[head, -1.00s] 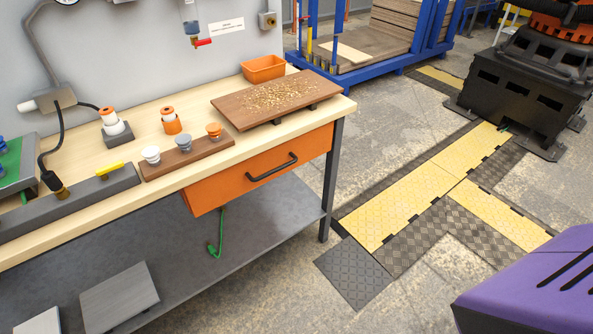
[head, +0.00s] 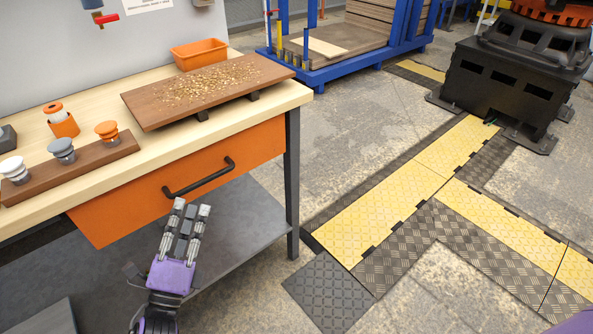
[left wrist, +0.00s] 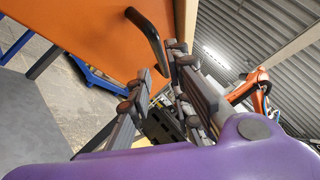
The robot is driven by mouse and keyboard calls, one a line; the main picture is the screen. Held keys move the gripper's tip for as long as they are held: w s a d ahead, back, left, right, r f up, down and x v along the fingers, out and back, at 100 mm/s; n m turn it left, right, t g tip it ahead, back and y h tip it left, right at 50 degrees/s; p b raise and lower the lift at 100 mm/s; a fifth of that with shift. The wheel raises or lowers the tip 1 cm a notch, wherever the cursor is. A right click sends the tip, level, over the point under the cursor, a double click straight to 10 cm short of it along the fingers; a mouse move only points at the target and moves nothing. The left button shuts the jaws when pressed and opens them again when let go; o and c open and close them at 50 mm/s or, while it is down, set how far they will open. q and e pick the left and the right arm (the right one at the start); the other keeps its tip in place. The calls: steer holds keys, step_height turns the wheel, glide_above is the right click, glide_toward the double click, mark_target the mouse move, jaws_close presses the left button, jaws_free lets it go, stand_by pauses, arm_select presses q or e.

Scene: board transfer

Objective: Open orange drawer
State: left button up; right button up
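The orange drawer (head: 120,215) sits under the wooden tabletop, and its front looks flush under the table edge. A black bar handle (head: 200,180) runs across the front. My left gripper (head: 191,207) is just below the handle in the head view, fingers pointing up toward it, with a gap between them. In the left wrist view the open fingers (left wrist: 157,64) are close to the handle (left wrist: 147,38), against the orange drawer front (left wrist: 85,35). I cannot tell whether they touch the handle. My right gripper is not in view.
On the workbench (head: 225,135) are a brown board (head: 150,110) with crumbs, an orange bin (head: 200,54) and a wooden strip (head: 85,165) with knobs. A table leg (head: 292,185) stands right of the drawer. A grey shelf (head: 235,220) lies below.

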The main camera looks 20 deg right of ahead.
mark_target(198, 182)
arm_select(q)
steer(key=x, duration=0.7)
steer(key=shift+w+r, duration=0.15)
steer(key=shift+w, duration=0.05)
jaws_close()
